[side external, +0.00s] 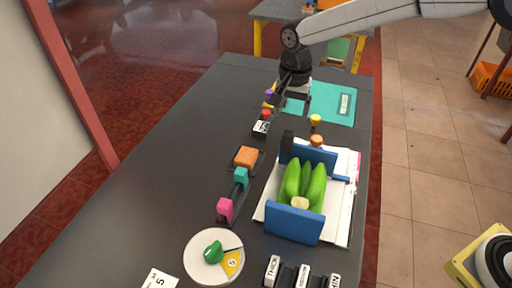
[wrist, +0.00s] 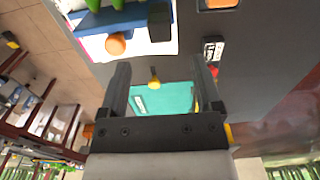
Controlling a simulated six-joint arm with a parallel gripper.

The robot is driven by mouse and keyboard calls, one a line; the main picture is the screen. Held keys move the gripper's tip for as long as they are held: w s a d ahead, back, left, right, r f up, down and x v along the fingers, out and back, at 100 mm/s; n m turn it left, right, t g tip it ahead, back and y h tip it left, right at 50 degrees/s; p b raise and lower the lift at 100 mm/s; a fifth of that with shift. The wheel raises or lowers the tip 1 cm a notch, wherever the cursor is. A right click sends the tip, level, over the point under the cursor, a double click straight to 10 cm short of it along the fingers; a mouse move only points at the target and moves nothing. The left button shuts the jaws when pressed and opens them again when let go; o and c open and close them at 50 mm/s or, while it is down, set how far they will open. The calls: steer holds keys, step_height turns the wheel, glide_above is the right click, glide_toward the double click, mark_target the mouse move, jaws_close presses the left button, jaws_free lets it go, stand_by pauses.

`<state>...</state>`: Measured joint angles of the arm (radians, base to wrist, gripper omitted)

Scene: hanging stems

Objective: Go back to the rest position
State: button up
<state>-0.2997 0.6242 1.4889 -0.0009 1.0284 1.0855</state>
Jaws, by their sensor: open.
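My gripper (side external: 290,98) hangs above the far part of the dark table in the side external view, near the teal mat. In the wrist view my gripper (wrist: 161,72) has its two dark fingers well apart, with nothing held between them. A small yellow-topped peg (wrist: 154,78) shows between the fingers there, but it looks to stand below on the table; it is also in the side external view (side external: 315,119), to the right of my gripper. The teal mat (side external: 325,107) lies flat beyond it.
A blue-ended holder (side external: 293,224) with long green pods (side external: 304,180) stands on white sheets at the right. An orange block (side external: 246,157), a pink block (side external: 225,209) and a white plate (side external: 200,268) with a green item are nearer. The table's left side is clear.

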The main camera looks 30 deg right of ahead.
steer(key=shift+d, duration=0.15)
steer(key=s+d+n, duration=0.1)
steer(key=s+d, duration=0.1)
steer(key=d, duration=0.1)
steer(key=s+d+n, duration=0.1)
steer(key=s+d, duration=0.1)
steer(key=s, duration=0.1)
steer(key=s+d+f+n+t, duration=0.1)
steer(key=s+d+n, duration=0.1)
steer(key=s+d, duration=0.1)
steer(key=shift+s+d, duration=0.15)
steer(key=shift+d, duration=0.15)
steer(key=s+d+f+n+t, duration=0.1)
steer(key=s+d+n, duration=0.4)
steer(key=s, duration=0.8)
steer(key=shift+d+f+t, duration=0.3)
steer(key=shift+d+f, duration=0.4)
steer(key=shift+f, duration=0.2)
